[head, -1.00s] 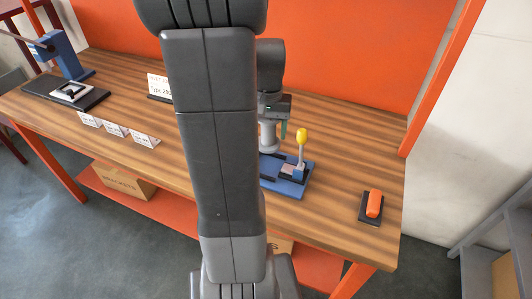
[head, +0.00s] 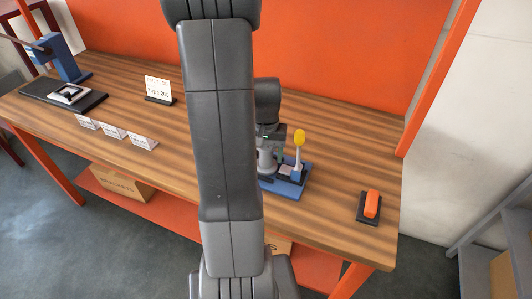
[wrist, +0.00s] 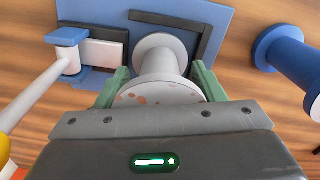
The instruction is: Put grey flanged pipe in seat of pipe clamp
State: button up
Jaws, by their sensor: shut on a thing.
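The grey flanged pipe (wrist: 160,57) stands between the green fingers of my gripper (wrist: 160,76), which is shut on it; its near flange has brownish spots. It also shows in the head view (head: 266,163), below my gripper (head: 270,145). The pipe clamp has a blue base plate (head: 287,190) and a lever with a yellow knob (head: 300,137). In the wrist view the clamp's black L-shaped bracket (wrist: 207,38) is right of the pipe, and the clamp's pad (wrist: 101,53) is left. The pipe's far flange is over the plate; I cannot tell whether it touches.
A blue flanged part (wrist: 288,58) lies right of the clamp in the wrist view. An orange item on a black base (head: 371,205) is at the table's right end. Label cards (head: 112,131) and a blue lever device (head: 62,58) are at left. An orange panel (head: 340,50) bounds the back.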

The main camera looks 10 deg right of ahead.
jog(key=shift+f, duration=0.15)
jog(key=o, duration=1.4)
notch_tip(320, 180, up, 12)
jog(key=shift+r, duration=0.2)
